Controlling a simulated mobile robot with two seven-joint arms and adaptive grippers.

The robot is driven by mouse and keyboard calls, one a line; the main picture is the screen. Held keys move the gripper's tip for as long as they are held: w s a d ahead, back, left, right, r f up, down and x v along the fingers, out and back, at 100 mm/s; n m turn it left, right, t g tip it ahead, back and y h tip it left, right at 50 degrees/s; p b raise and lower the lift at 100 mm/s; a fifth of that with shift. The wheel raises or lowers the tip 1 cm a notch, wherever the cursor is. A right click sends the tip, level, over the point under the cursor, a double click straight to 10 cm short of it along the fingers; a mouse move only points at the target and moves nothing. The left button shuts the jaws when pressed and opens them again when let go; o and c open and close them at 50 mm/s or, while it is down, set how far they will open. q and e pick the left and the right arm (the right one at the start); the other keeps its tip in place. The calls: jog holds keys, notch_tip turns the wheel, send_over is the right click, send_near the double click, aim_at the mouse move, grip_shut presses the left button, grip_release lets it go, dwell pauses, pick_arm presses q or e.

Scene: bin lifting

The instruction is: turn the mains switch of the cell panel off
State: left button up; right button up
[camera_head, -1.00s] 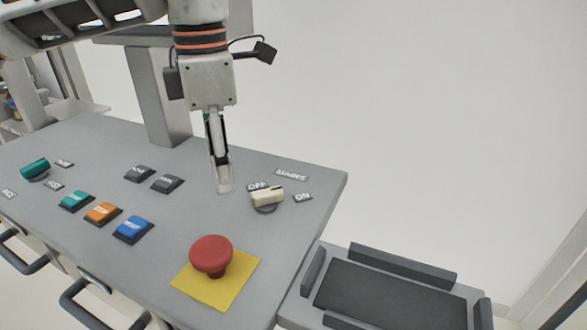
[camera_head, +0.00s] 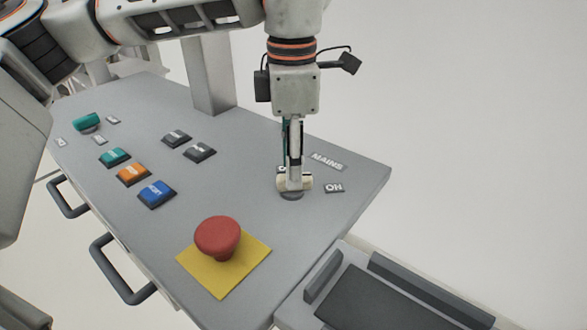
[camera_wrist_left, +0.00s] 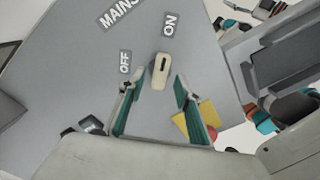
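The mains switch (camera_head: 308,181) is a cream bar knob on a dark round base, near the panel's right end. It also shows in the wrist view (camera_wrist_left: 160,78), where its dark line lies at the end towards the ON label (camera_wrist_left: 170,25). The OFF label (camera_wrist_left: 125,62) is to its left there. My left gripper (camera_head: 293,184) points down at the switch and hides part of it and of the OFF label in the head view. In the wrist view its two teal-lined fingers (camera_wrist_left: 157,88) are apart, one on each side of the knob; contact cannot be told.
The grey cell panel (camera_head: 235,165) carries a red mushroom button (camera_head: 217,236) on a yellow plate, a blue button (camera_head: 157,193), other buttons and a teal selector (camera_head: 87,122). A grey post (camera_head: 209,75) stands behind. A dark tray (camera_head: 385,300) lies at the lower right.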

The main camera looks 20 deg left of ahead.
pick_arm(q)
jog(key=shift+f, duration=0.7)
grip_shut()
pick_arm(e)
jog(key=shift+w+d+r, duration=0.2)
jog(key=shift+w, duration=0.15)
